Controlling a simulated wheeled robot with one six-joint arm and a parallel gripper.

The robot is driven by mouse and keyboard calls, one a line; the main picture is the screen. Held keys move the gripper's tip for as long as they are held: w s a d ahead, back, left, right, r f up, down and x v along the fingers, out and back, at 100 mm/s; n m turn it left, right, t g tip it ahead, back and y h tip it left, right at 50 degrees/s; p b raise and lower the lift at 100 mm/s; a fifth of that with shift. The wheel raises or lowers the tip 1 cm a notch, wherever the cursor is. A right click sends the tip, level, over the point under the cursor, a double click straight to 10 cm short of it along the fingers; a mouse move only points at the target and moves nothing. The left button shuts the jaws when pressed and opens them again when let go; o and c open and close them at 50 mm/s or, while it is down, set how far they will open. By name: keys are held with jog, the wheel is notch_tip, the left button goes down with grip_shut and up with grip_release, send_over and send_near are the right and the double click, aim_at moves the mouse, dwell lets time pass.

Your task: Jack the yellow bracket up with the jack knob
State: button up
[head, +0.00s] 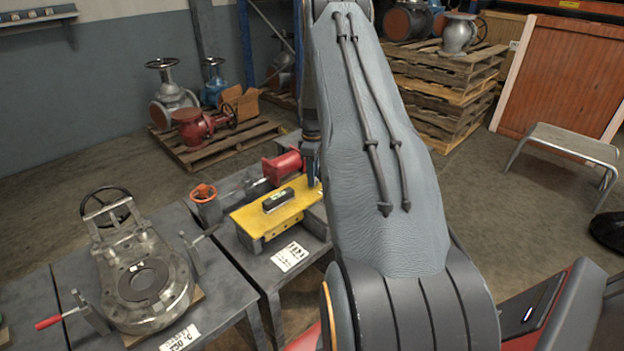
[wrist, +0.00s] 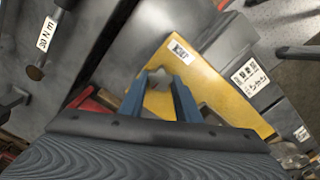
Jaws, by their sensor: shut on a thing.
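In the wrist view the bracket (wrist: 222,88) runs diagonally across the middle and carries a white tag (wrist: 181,51). A grey lobed knob, the jack knob (wrist: 159,80), sits at the bracket's edge. My gripper (wrist: 161,86) has its blue fingers on either side of the knob and is shut on it. In the head view my arm hides most of the gripper, at the bracket's far right end.
A large metal valve (head: 150,287) is on the left bench. Pallets (head: 215,145) with valves are farther back.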

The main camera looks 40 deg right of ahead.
jog(key=m+b, duration=0.1)
jog(key=m, duration=0.2)
jog(key=shift+m, duration=0.4)
jog(key=m+b, duration=0.1)
jog(key=m, duration=0.2)
jog(key=shift+m+b, duration=0.3)
jog(key=m+b, duration=0.1)
jog(key=m, duration=0.5)
jog(key=shift+b, duration=0.35)
jog(key=m, duration=0.4)
jog(key=shift+b, duration=0.35)
jog(key=m, duration=0.3)
jog(key=shift+m+b, duration=0.3)
jog(key=m+b, duration=0.1)
jog(key=m, duration=0.5)
jog(key=shift+d, duration=0.1)
jog(key=m, duration=0.4)
jog(key=shift+m, duration=0.4)
jog(key=m+b, duration=0.1)
jog(key=m, duration=0.3)
jog(key=shift+s+m, duration=0.1)
jog(key=shift+m, duration=0.2)
jog(key=m, duration=0.4)
jog(key=shift+m+b, duration=0.3)
jog(key=shift+b, duration=0.05)
jog(key=shift+m, duration=1.9)
